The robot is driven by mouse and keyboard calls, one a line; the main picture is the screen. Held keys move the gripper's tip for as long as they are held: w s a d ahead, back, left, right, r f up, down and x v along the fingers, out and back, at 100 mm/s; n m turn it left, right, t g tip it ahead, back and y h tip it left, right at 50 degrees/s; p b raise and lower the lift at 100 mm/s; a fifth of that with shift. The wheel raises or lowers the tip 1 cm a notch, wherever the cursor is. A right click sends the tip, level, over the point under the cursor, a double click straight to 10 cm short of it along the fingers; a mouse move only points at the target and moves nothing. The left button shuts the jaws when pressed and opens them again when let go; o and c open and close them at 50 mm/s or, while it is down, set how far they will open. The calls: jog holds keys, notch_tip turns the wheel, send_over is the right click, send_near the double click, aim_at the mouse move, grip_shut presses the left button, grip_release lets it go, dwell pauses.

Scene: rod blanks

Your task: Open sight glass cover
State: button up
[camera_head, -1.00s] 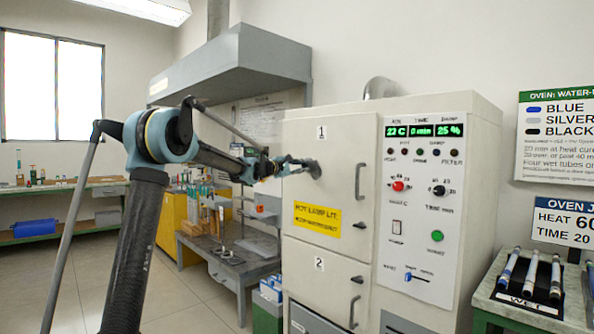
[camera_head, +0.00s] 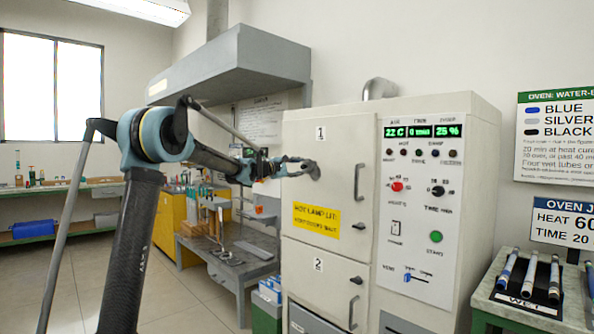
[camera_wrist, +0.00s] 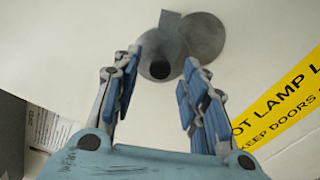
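The sight glass cover (camera_head: 314,171) is a small grey round piece on the upper oven door, marked 1. In the wrist view it shows as a grey disc (camera_wrist: 205,38) with a grey flap beside it and a dark round knob (camera_wrist: 160,70) toward the flap's lower end. My gripper (camera_wrist: 162,78) is open, with its blue-padded fingers either side of the knob. I see gaps between fingers and knob and cannot tell the remaining depth. In the head view my gripper (camera_head: 285,168) is close to the door, left of the cover.
The white oven (camera_head: 345,120) has a vertical door handle (camera_head: 358,182) right of the cover and a yellow warning label (camera_head: 317,220) below it. A control panel (camera_head: 420,200) is further right. A grey bench (camera_head: 235,262) stands left of the oven under a hood.

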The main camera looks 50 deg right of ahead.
jog(key=w+a, duration=0.1)
jog(key=a, duration=0.9)
jog(key=shift+w+a, duration=0.35)
jog(key=shift+w, duration=0.05)
jog(key=w+a+f+m+t+y, duration=0.1)
jog(key=w+a+f+t+y, duration=0.3)
jog(key=a, duration=0.9)
jog(key=w+a+f+m+g+y, duration=0.1)
jog(key=a+f, duration=0.5)
jog(key=a, duration=0.7)
jog(key=w+a+f+m+t+y, duration=0.1)
jog(key=w+a+f+t+y, duration=0.15)
jog(key=a+f, duration=0.65)
jog(key=s+a+f+y, duration=0.3)
jog(key=s+a+f, duration=0.2)
jog(key=a, duration=0.9)
jog(key=s+a+f+n+y, duration=0.1)
jog(key=s+a+f+y, duration=0.3)
jog(key=a+f, duration=0.5)
jog(key=s+a+f+y, duration=0.3)
jog(key=s+a+f, duration=0.3)
jog(key=a, duration=1.3)
notch_tip(320, 180, down, 2)
jog(key=shift+a+f, duration=0.1)
jog(key=shift+a, duration=0.05)
jog(key=shift+c, duration=0.8)
